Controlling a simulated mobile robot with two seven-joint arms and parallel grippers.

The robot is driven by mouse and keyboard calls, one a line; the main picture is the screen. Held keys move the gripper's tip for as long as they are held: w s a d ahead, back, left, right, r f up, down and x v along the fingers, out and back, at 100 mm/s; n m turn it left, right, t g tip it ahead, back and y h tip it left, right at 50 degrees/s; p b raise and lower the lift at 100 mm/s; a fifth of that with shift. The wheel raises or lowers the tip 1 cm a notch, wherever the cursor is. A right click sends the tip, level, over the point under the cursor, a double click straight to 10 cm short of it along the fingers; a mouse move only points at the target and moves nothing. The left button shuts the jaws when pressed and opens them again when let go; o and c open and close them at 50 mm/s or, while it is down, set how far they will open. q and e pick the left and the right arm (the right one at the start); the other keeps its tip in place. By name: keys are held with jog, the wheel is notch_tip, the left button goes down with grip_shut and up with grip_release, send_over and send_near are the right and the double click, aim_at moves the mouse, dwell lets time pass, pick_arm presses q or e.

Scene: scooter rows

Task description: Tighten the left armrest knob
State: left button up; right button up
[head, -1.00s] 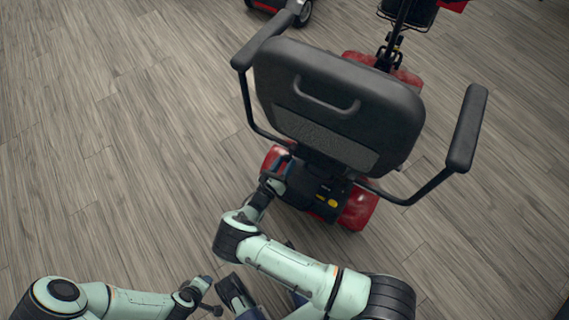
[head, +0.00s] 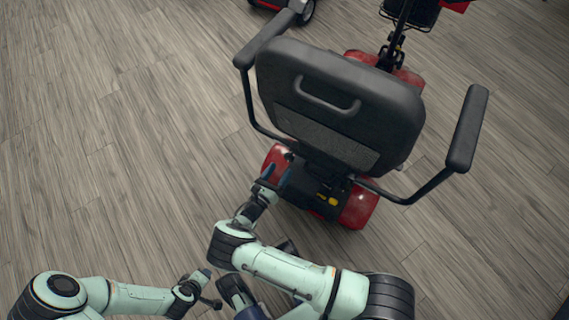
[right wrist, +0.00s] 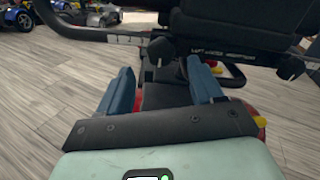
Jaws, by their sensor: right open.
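The scooter seat (head: 340,100) is seen from behind in the head view, with the left armrest (head: 264,38) at its left. In the right wrist view the left armrest's tube (right wrist: 105,37), with pale scale marks, runs in from the upper left. A dark knob (right wrist: 160,51) hangs below its inner end, above and beyond my fingers and apart from them. My right gripper (head: 276,175) is open and empty behind the seat's lower left; its blue fingers also show in the right wrist view (right wrist: 161,88). My left gripper (head: 209,289) is low in the head view, its jaws unclear.
Another dark knob (right wrist: 290,68) is under the seat at the right, beside a white-lettered label (right wrist: 222,54). The right armrest (head: 467,130) sticks out at the right. The red rear body (head: 359,208) is below the seat. Open floor (head: 130,150) lies to the left.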

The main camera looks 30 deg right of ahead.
jog(key=v, duration=0.8)
jog(key=shift+s+a, duration=0.15)
jog(key=shift+a, duration=0.1)
jog(key=shift+r+p, duration=0.15)
jog(key=shift+p, duration=0.2)
